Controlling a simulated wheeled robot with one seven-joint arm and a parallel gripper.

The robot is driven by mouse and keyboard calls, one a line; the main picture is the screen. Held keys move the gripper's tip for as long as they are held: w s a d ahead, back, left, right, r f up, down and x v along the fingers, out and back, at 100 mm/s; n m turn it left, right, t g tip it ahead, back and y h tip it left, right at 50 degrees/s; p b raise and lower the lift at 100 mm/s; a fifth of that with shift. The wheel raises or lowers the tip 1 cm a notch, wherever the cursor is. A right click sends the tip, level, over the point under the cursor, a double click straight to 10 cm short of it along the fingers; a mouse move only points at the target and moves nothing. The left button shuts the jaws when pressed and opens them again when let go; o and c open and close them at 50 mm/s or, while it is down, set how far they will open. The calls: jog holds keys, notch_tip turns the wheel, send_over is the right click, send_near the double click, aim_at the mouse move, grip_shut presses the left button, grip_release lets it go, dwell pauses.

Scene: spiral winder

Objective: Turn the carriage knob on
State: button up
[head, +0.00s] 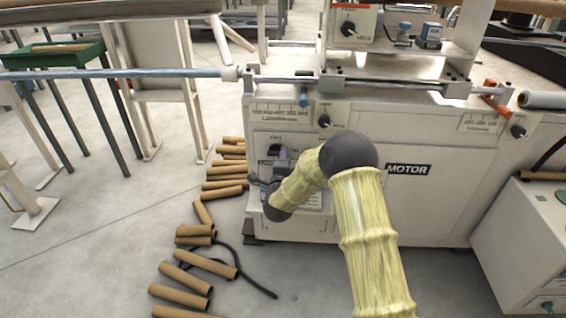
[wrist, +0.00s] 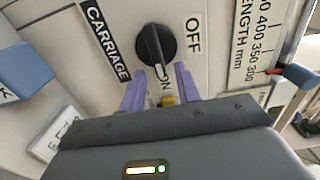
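The carriage knob (wrist: 156,45) is a round black rotary switch on a pale panel, with a raised bar across it. The bar's white-marked end points down in the wrist view, toward the partly hidden ON label (wrist: 166,86). The OFF label (wrist: 193,34) is to the right and the CARRIAGE label (wrist: 105,40) to the left. My gripper (wrist: 160,73) is open, its two purple fingers apart, with the tips near the knob's lower edge. I cannot tell whether they touch it. In the head view my gripper (head: 281,158) is at the machine's front panel, largely covering the knob area.
A length scale (wrist: 262,40) with a red pointer and a blue part (wrist: 22,72) flank the knob. Another black knob (head: 323,121) sits higher on the machine, left of the MOTOR label (head: 408,169). Cardboard tubes (head: 205,262) lie on the floor at left.

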jog(key=shift+s, duration=0.15)
jog(key=s+p, duration=0.3)
jog(key=s, duration=1.4)
jog(key=shift+a, duration=0.3)
jog(key=s+d+r+n+g+p, duration=0.1)
jog(key=s+d+r+n+g, duration=0.3)
jog(key=s+d+n+g, duration=0.5)
jog(key=s+d+r+n+g+p, duration=0.1)
jog(key=s+d+r+n+g, duration=0.2)
jog(key=s+d+n+g, duration=0.55)
notch_tip(320, 180, up, 37)
jog(key=s+d+n+t+p, duration=0.1)
jog(key=s+t+p, duration=0.1)
jog(key=p, duration=3.4)
jog(key=shift+s+d+y+p, duration=0.15)
jog(key=shift+y+p, duration=0.15)
jog(key=shift+p, duration=0.05)
